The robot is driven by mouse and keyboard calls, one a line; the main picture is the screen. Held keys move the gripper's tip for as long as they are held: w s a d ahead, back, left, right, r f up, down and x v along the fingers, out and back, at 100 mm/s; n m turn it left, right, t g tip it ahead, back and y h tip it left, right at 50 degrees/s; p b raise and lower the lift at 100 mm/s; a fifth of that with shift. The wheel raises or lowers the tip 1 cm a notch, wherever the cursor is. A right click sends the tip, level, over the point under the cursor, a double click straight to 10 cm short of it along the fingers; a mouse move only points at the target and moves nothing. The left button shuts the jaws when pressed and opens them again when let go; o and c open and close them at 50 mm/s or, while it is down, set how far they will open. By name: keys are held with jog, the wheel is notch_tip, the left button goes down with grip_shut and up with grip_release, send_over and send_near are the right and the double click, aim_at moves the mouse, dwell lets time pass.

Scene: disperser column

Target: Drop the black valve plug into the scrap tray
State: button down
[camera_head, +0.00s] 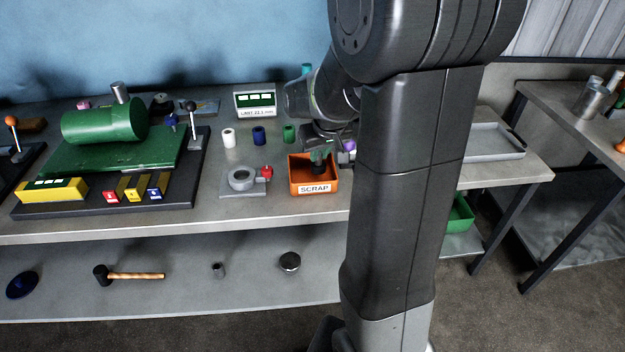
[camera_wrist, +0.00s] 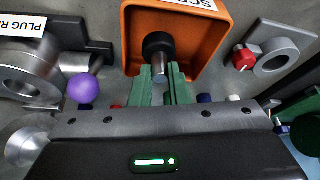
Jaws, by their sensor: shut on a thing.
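The orange scrap tray (camera_head: 314,186), labelled SCRAP, stands on the bench in the head view. In the wrist view the tray (camera_wrist: 216,48) fills the top middle. My gripper (camera_wrist: 162,80) has green fingers shut on the black valve plug (camera_wrist: 158,43), whose black head and grey metal stem show against the tray's inside. In the head view my gripper (camera_head: 319,158) is over the tray, with its fingers reaching down at the opening. How far the plug is above the tray floor cannot be told.
A grey ring fixture with a red knob (camera_head: 266,171) stands left of the tray. White, blue and green cylinders (camera_head: 289,133) stand behind. A purple ball (camera_wrist: 83,88) is beside the tray. A green machine (camera_head: 105,125) occupies the left bench.

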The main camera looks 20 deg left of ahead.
jog(key=c, duration=1.3)
grip_release()
jog(key=v, duration=1.3)
jog(key=shift+s+d+r, duration=0.15)
jog(key=shift+r, duration=0.1)
